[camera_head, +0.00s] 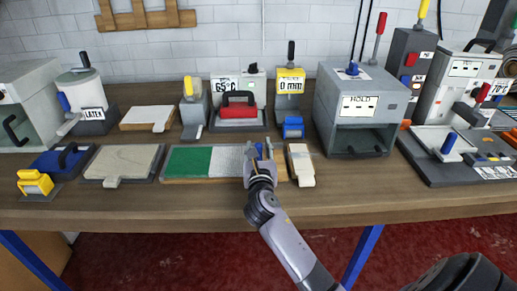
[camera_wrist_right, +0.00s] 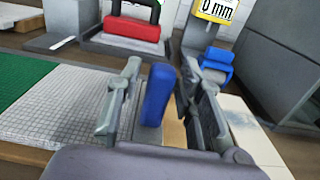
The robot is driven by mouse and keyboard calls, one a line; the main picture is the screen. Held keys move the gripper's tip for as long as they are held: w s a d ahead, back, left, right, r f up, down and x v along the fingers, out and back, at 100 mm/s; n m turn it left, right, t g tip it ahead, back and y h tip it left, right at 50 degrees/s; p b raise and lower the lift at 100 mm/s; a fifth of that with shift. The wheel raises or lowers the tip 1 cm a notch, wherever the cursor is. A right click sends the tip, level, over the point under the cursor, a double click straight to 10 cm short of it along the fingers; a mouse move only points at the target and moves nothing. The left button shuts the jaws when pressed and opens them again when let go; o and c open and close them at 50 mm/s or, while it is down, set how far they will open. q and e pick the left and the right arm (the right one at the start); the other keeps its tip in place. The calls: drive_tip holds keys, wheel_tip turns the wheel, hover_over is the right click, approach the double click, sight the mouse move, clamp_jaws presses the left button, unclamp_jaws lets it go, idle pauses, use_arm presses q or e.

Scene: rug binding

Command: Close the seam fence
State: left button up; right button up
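A board with a green half and a pale grey gridded half (camera_head: 228,161) lies near the table's front, with a wooden edge. An upright blue handle (camera_wrist_right: 157,95) stands at its right end; it looks like the seam fence's handle, but its base is mostly hidden by my gripper. My right gripper (camera_head: 259,155) is over this end of the board. In the wrist view its two fingers (camera_wrist_right: 160,100) are apart, with the blue handle between them. A gap shows between the handle and the left finger; contact at the right finger is unclear. My left gripper is not in view.
A pale block (camera_head: 300,163) lies close to the right of my gripper. Behind are a red-handled press (camera_head: 239,108), a blue piece under the "0 mm" device (camera_head: 293,127) and the grey "HOLD" box (camera_head: 362,107). A beige pad (camera_head: 122,162) lies left. The front table strip is clear.

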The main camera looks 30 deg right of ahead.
clamp_jaws()
idle(0.6)
